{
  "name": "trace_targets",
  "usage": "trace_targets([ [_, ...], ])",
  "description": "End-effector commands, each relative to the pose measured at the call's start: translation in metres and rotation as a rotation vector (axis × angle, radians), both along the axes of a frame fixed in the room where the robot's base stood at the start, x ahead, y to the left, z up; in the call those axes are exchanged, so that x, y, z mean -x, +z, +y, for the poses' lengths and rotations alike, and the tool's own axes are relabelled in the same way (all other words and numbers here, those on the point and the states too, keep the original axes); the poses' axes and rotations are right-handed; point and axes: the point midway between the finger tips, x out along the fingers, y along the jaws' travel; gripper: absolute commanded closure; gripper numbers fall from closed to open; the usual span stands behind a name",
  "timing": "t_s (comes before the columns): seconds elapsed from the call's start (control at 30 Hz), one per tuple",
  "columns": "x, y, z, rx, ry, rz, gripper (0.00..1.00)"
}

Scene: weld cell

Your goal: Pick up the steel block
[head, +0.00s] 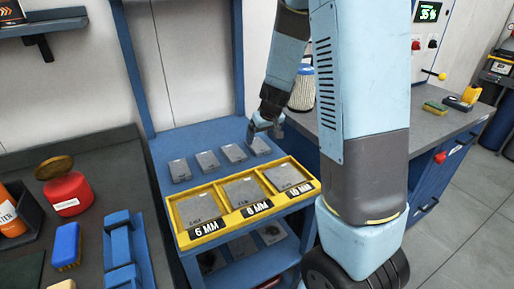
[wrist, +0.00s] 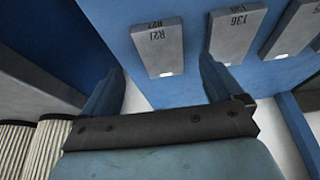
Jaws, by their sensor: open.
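Several grey steel blocks lie in a row on the blue shelf top behind the yellow tray in the head view. The rightmost block (head: 260,147) is just below my gripper (head: 265,132). In the wrist view a grey block marked R21 (wrist: 160,48) lies beyond and between the fingertips of my gripper (wrist: 160,70). The fingers are apart with nothing between them. A block marked 136 (wrist: 237,35) lies to its right, with another block (wrist: 292,30) further right. The pictures do not show which block the task means. The height of the fingertips above the shelf is hard to tell.
The yellow tray (head: 223,230) holds three plates labelled 6, 8 and 10 MM, in front of the blocks. A blue upright post (head: 237,60) stands behind. A striped cylinder (head: 302,92) stands on the right bench, close to my arm. A dark bench (head: 110,170) is at left.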

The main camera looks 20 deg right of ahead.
Motion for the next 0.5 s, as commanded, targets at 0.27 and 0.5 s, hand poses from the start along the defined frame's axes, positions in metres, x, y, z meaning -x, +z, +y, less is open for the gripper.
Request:
trace_targets([
  [0.27, -0.013, -0.025, 0.004, 0.001, 0.0, 0.003, 0.06],
  [0.5, -0.022, -0.044, 0.006, 0.0, 0.001, 0.001, 0.06],
])
